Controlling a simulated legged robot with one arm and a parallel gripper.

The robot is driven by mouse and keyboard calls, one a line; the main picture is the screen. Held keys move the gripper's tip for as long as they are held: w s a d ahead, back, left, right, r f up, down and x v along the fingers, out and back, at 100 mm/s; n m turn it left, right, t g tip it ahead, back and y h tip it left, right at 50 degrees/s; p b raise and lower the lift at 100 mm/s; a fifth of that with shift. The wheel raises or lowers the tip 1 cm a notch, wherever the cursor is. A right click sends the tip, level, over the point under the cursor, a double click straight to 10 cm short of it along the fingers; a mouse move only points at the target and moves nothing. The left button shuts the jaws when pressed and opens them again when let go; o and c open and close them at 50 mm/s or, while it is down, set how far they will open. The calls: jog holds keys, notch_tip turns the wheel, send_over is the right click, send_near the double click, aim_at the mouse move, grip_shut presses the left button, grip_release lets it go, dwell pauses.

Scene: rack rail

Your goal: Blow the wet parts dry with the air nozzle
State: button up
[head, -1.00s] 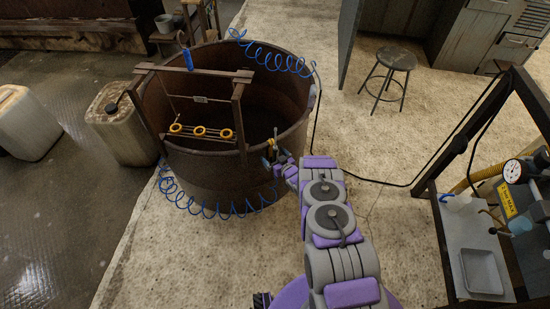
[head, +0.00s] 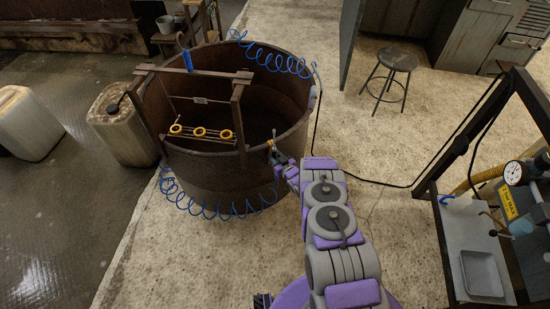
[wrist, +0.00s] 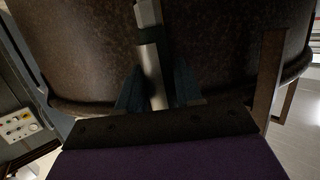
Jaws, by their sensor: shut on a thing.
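Three yellow rings (head: 200,132) sit in a row on a rack hung inside the round rusty tub (head: 222,176); I cannot tell whether they are wet. My gripper (head: 275,152) is at the tub's near right rim, right of the rings and apart from them. It is shut on the air nozzle (head: 272,142), a small piece with a yellowish part. In the wrist view, the fingers (wrist: 157,88) close around a grey shaft of the nozzle (wrist: 151,72), with the tub's brown wall behind. The rings do not show there. A coiled blue hose (head: 215,207) hangs along the tub's front.
Plastic canisters (head: 120,125) stand at left, a stool (head: 397,62) at upper right. A bench with a gauge and tray (head: 482,272) is at right. Floor between is mostly clear.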

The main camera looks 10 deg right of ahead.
aim_at(276, 153)
dwell(0.4)
jog(key=shift+r+p, duration=1.35)
jog(key=shift+r, duration=0.65)
jog(key=shift+d, duration=0.1)
jog(key=shift+p+v, duration=0.65)
jog(key=shift+v, duration=0.15)
jog(key=s+d+p, duration=0.2)
jog(key=s+p, duration=0.2)
jog(key=s, duration=0.2)
jog(key=shift+d+f, duration=0.15)
jog(key=shift+f, duration=0.05)
